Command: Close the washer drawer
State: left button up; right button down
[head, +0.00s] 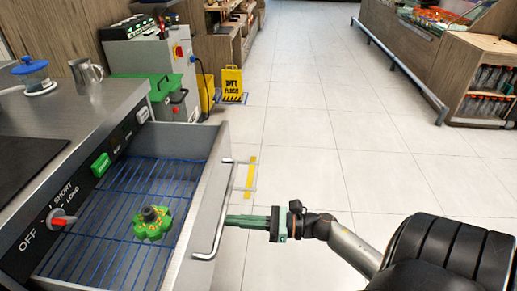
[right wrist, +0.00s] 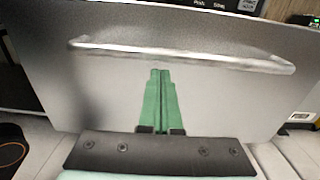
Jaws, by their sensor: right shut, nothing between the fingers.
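The washer drawer (head: 208,190) is pulled out from the metal counter in the head view. It has a blue wire rack (head: 95,240) inside and a bar handle (head: 222,215) on its front. A green round part with a dark knob (head: 152,223) sits on the rack. My right gripper (head: 232,221) is shut and empty, its fingertips at the drawer front close to the handle. In the right wrist view the green fingers (right wrist: 160,75) point at the drawer front just below the handle (right wrist: 180,54). I cannot tell whether they touch it. My left gripper is not in view.
The counter (head: 60,110) holds a metal pitcher (head: 86,73) and a blue-lidded jar (head: 33,75). A red knob (head: 62,217) and green button (head: 100,165) are on the panel. A yellow wet-floor sign (head: 232,82) stands farther back. The tiled floor to the right is open.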

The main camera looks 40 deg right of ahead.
aim_at(152, 213)
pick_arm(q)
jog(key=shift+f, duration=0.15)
pick_arm(e)
jog(key=shift+x, duration=2.1)
